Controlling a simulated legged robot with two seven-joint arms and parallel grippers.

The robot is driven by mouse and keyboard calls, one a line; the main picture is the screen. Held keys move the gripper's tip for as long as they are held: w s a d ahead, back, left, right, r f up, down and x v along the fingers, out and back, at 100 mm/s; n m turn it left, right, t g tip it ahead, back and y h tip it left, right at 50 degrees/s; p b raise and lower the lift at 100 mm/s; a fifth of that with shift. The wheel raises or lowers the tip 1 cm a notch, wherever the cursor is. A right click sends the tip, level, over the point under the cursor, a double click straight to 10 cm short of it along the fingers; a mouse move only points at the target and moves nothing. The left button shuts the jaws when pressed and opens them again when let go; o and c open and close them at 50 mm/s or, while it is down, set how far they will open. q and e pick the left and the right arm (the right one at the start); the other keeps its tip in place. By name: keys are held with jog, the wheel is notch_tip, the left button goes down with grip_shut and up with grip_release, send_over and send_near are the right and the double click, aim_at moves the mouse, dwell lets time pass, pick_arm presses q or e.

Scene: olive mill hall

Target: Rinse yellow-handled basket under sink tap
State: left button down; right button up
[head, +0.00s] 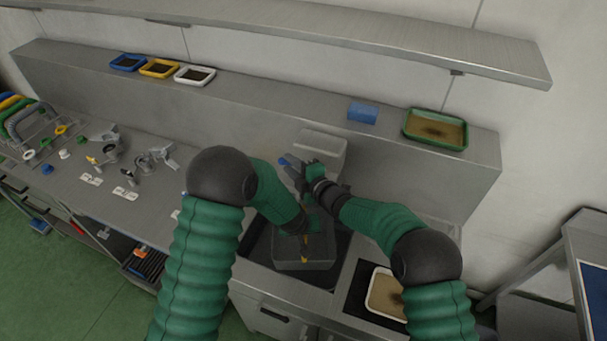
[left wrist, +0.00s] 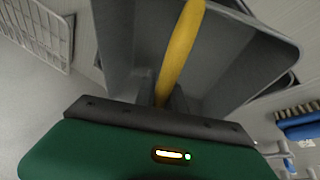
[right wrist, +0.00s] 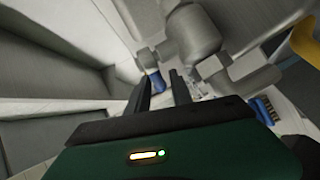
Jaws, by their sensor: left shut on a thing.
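The grey basket (head: 303,262) is down in the dark sink basin (head: 258,245). In the left wrist view the basket (left wrist: 245,45) has smooth grey walls and a yellow handle (left wrist: 182,45). My left gripper (left wrist: 166,92) is shut on that handle; in the head view its arm partly covers the basket. My right gripper (right wrist: 165,88) is open at the back of the sink, by the grey tap (right wrist: 195,38). The tap's blue lever (right wrist: 155,80) shows between its finger tips; I cannot tell whether they touch it. The tap is mostly hidden in the head view.
A grey box-like block (head: 322,148) stands behind the sink. A white tray (head: 386,294) lies right of it. Blue (head: 128,62), yellow (head: 160,68), white (head: 195,75) and green (head: 435,129) trays and a blue block (head: 362,113) sit on the ledge. Small parts cover the left counter.

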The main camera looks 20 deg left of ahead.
jog(key=v, duration=1)
jog(key=shift+w+r, duration=0.1)
jog(key=shift+w, duration=0.25)
jog(key=c, duration=0.4)
jog(key=w+r+g+y, duration=0.1)
jog(key=w+d+r+n+g+y, duration=0.1)
jog(key=r+y, duration=0.1)
jog(key=shift+w+d+n+g, duration=0.2)
jog(key=shift+n+g, duration=0.1)
jog(key=shift+g, duration=0.1)
grip_shut()
jog(key=w+a+f+n+g, duration=0.1)
jog(key=a+f+g, duration=0.3)
jog(key=a, duration=0.4)
jog(key=shift+w+n+g+y, duration=0.3)
jog(key=shift+g, duration=0.3)
